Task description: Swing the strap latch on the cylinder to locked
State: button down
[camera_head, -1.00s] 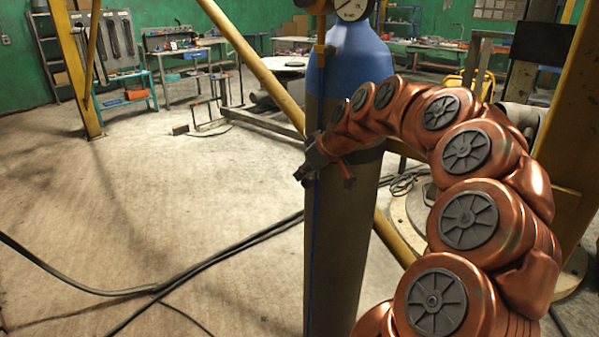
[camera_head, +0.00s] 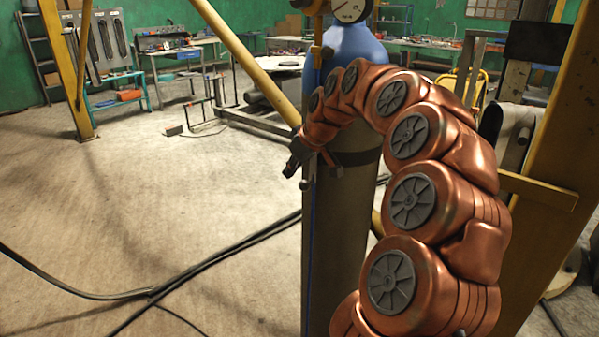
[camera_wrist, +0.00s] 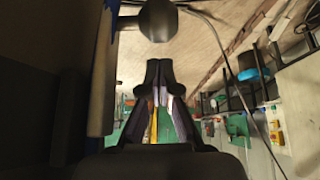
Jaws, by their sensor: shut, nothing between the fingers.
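The gas cylinder (camera_head: 340,230) stands upright, grey-brown below with a blue shoulder (camera_head: 352,45). A dark strap (camera_head: 362,157) runs around its body at mid-height. A small reddish lever with a dark end (camera_head: 337,171) sits at the strap, partly hidden by my arm. A small round knob (camera_head: 305,184) shows just below my gripper. My gripper (camera_head: 291,168) is at the cylinder's left edge, level with the strap, its fingers shut and empty. In the wrist view the closed fingertips (camera_wrist: 158,66) point at a grey round knob (camera_wrist: 158,20), apart from it. I cannot tell the latch's exact position.
My arm curves across the cylinder's right side. A yellow post (camera_head: 550,170) stands close on the right, and a slanted yellow beam (camera_head: 245,60) passes behind. Black cables (camera_head: 200,260) lie on the floor at left. The floor left of the cylinder is otherwise open.

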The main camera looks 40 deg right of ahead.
aim_at(305, 181)
jog(key=a+b+v, duration=0.1)
jog(key=v, duration=0.9)
jog(key=shift+w+d+r, duration=0.2)
jog(key=shift+w+d, duration=0.05)
